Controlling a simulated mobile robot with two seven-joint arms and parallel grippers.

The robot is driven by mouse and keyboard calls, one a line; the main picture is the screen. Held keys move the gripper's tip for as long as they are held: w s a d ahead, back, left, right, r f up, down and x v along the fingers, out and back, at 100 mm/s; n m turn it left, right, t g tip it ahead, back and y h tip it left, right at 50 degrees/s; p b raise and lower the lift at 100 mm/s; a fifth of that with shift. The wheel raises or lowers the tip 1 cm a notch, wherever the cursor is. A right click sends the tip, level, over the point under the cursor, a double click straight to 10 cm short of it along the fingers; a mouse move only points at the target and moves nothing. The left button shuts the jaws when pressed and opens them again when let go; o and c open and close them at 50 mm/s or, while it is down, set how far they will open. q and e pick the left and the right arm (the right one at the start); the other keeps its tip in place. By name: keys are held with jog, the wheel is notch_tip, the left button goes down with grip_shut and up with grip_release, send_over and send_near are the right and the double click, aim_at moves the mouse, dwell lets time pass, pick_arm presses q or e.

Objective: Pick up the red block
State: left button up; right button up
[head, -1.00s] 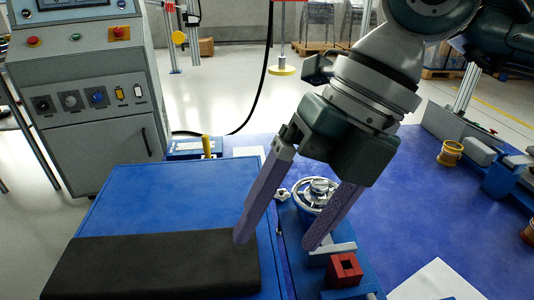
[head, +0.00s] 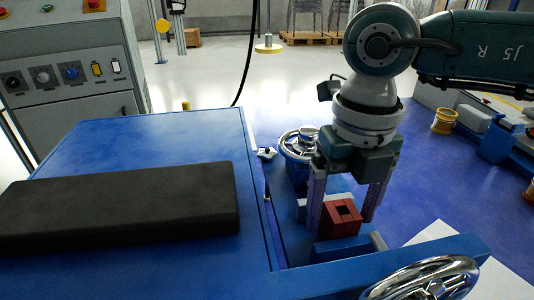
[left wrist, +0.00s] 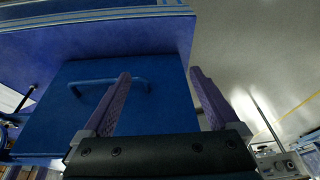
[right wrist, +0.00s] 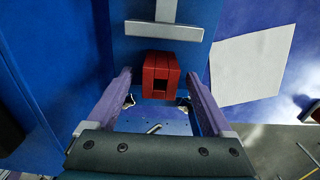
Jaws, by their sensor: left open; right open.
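The red block (head: 341,218) has a square hole in its top and sits on the blue fixture at the lower right of the head view. My right gripper (head: 341,224) is open and points down, with one finger on each side of the block. In the right wrist view the block (right wrist: 161,75) lies between and a little beyond the open fingertips (right wrist: 158,78), with gaps on both sides. My left gripper (left wrist: 160,75) is open and empty in the left wrist view, in front of a blue panel. It does not show in the head view.
A black pad (head: 120,205) lies on the blue table (head: 150,140) at left. A chrome handwheel (head: 425,280) is at the lower right, another (head: 298,143) behind the block. White paper (right wrist: 252,66) lies to the right of the fixture.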

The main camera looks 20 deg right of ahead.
jog(key=shift+f, duration=0.45)
jog(key=shift+c, duration=0.2)
grip_shut()
dwell(0.4)
